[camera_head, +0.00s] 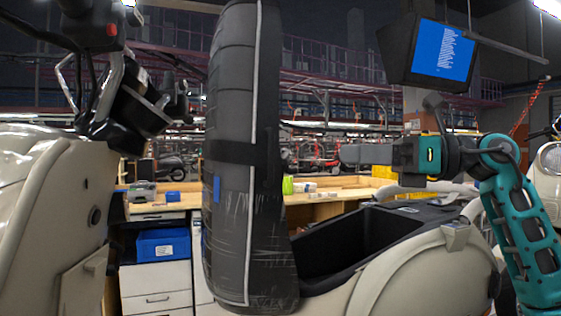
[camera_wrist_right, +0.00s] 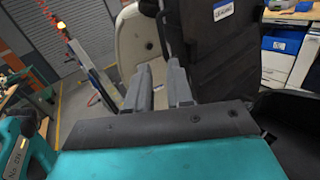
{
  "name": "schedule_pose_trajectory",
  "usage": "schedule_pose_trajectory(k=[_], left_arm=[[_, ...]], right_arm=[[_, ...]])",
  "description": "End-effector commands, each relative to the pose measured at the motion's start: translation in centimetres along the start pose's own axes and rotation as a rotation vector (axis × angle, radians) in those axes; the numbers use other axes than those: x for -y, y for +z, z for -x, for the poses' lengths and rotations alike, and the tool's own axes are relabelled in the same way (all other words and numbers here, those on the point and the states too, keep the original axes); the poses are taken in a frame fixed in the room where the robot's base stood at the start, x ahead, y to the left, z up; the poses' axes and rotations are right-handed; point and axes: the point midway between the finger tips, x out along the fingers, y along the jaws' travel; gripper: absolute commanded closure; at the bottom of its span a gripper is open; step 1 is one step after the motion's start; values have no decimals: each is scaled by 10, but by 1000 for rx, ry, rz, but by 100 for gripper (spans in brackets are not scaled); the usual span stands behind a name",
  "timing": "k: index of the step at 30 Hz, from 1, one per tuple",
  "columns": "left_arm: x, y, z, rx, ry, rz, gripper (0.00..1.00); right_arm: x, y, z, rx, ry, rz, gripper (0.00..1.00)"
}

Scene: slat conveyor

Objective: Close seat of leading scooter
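The leading scooter's cream body (camera_head: 410,275) fills the lower head view, with its front and handlebar (camera_head: 115,100) on the left. Its dark seat (camera_head: 235,150), wrapped in clear film, stands upright, tipped up above the open black storage bin (camera_head: 350,245). The seat also shows in the right wrist view (camera_wrist_right: 215,50). My right gripper (camera_head: 345,154) is at mid-height to the right of the seat, pointing at it across the open bin. Its two fingers (camera_wrist_right: 160,72) show a narrow gap with nothing held. I cannot tell whether they touch the seat. My left gripper is not in view.
A wooden workbench (camera_head: 330,205) with white drawers (camera_head: 157,285) and a blue bin (camera_head: 163,245) stands behind the scooter. Another scooter (camera_head: 547,165) is at the right edge. A monitor (camera_head: 440,52) hangs at upper right.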

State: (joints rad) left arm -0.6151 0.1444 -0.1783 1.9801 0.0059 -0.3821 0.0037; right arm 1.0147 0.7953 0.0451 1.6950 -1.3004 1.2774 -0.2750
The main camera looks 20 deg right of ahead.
Motion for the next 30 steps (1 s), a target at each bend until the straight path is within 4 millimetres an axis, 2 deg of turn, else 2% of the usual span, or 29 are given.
schedule_pose_trajectory(k=[2, 5, 8, 15, 21, 25, 30], left_arm=[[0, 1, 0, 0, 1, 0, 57], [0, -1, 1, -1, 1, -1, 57], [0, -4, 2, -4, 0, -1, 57], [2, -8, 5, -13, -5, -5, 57], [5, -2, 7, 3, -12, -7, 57], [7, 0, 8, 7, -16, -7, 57], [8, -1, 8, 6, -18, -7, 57]], right_arm=[[0, 4, 3, -13, -17, 25, 79], [0, 6, -4, -18, -20, 32, 79], [0, 6, -19, -16, -17, 31, 79], [0, 5, -70, -14, -13, 28, 79], [1, 5, -105, -13, -16, 28, 79], [2, 3, -118, -15, -16, 27, 79], [3, 3, -124, -15, -19, 28, 79]])
